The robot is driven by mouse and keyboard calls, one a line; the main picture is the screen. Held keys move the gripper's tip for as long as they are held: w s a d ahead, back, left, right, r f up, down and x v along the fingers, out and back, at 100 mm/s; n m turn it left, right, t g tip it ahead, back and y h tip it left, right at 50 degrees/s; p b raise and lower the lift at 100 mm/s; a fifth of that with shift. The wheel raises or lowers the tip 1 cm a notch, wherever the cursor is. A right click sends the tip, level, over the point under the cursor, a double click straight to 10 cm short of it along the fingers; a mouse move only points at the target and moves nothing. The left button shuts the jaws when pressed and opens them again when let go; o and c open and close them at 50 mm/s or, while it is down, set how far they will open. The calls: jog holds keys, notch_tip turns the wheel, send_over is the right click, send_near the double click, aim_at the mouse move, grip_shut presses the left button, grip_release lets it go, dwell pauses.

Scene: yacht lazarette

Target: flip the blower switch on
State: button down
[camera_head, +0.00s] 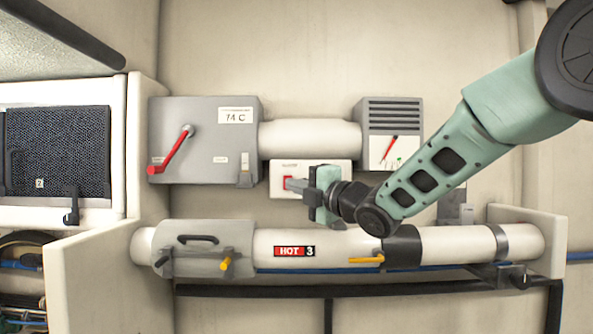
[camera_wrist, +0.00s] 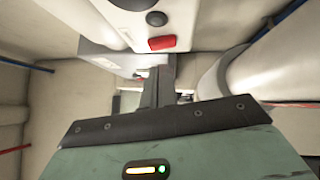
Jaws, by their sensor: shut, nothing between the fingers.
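A white switch box (camera_head: 330,172) with small lettering, too small to read, is fixed to the wall below the white pipe. In the wrist view a red rocker (camera_wrist: 162,43) sits on a white housing (camera_wrist: 115,22), beside a dark round knob. My gripper (camera_head: 291,184) is shut and empty, its fingers pointing left across the front of the box, close to the red switch. In the wrist view the fingers (camera_wrist: 157,84) are together just below the rocker. I cannot tell whether they touch it or how it is set.
A grey box (camera_head: 205,120) with a red lever (camera_head: 170,150) and a "74 C" label is at left. A vented grey unit (camera_head: 392,112) is at right. A large white pipe (camera_head: 350,245) marked "HOT 3" runs below my gripper. Bare wall lies above.

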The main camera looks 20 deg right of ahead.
jog(key=shift+w+d+r+p, duration=0.15)
jog(key=shift+w+p, duration=0.1)
jog(key=shift+w, duration=0.25)
jog(key=shift+w+d+r+p, duration=0.1)
jog(key=shift+w+d+p, duration=0.1)
jog(key=shift+w, duration=0.3)
jog(key=shift+w+d+r+m+h+p, duration=0.1)
jog(key=shift+w+r+m+h+p, duration=0.1)
jog(key=shift+r+m+h+p, duration=0.3)
jog(key=shift+g, duration=0.3)
jog(key=shift+b, duration=0.3)
